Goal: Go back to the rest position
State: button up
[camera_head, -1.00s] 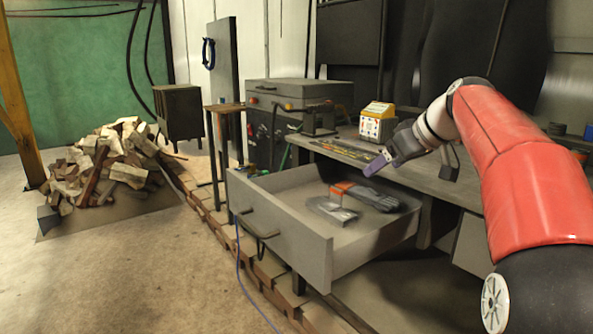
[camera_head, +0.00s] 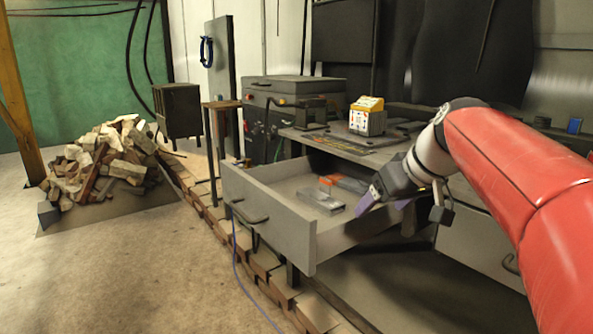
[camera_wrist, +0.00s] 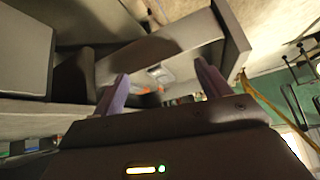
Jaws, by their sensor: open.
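My gripper (camera_head: 385,200) hangs in the head view over the right end of an open grey drawer (camera_head: 262,213). It is open, and its purple fingers stand apart with nothing between them in the wrist view (camera_wrist: 160,92). In the drawer lie a grey box-like item (camera_head: 321,200), an orange-marked item (camera_head: 328,181) and a dark item (camera_head: 350,184), all to the left of my fingers. The wrist view also shows the drawer's wall (camera_wrist: 232,40) beyond the fingers.
The drawer juts out from under a workbench (camera_head: 335,148), which carries a yellow-and-white box (camera_head: 368,116). A pile of split wood (camera_head: 105,165) lies at the left by a dark stove (camera_head: 179,111). The floor (camera_head: 150,270) in front of the drawer is clear.

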jog(key=s+f+m+g+h+b, duration=0.1)
jog(key=s+f+m+h+b, duration=0.1)
jog(key=s+f, duration=1.8)
jog(key=s+m+h, duration=0.1)
jog(key=s+m, duration=0.1)
jog(key=shift+s+a+f, duration=0.3)
jog(key=shift+a+f, duration=0.05)
jog(key=shift+a, duration=0.05)
